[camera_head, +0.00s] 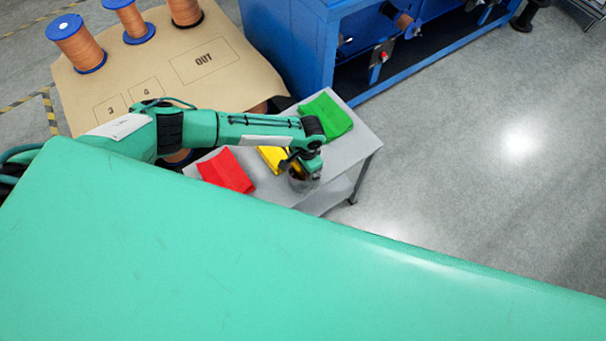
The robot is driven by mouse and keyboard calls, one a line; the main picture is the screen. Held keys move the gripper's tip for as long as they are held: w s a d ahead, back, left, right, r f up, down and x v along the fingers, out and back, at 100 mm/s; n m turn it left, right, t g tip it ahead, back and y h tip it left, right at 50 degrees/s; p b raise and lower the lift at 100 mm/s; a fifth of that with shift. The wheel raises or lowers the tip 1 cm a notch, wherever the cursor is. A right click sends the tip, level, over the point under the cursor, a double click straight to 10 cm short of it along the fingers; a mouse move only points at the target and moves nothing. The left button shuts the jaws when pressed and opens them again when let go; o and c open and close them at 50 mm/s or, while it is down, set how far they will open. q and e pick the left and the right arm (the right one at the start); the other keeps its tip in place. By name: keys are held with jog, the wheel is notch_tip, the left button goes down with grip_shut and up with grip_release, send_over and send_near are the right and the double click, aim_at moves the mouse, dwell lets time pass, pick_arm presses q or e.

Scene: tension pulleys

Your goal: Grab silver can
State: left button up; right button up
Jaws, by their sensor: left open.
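The silver can (301,183) stands on the grey cart (352,152), near its front edge. My left arm comes in from the left across the cart. My left gripper (296,168) is open and points down right at the can, and hides part of it. I cannot tell whether the fingers touch the can. My right gripper is not in view.
A red cloth (227,171), a yellow cloth (273,157) and a green cloth (325,118) lie on the cart. A brown table (120,85) with copper spools (78,45) stands behind. A blue machine frame (290,45) stands at the back. Floor at the right is clear.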

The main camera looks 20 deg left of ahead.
pick_arm(q)
jog(key=c, duration=1.1)
jog(key=shift+r, duration=0.15)
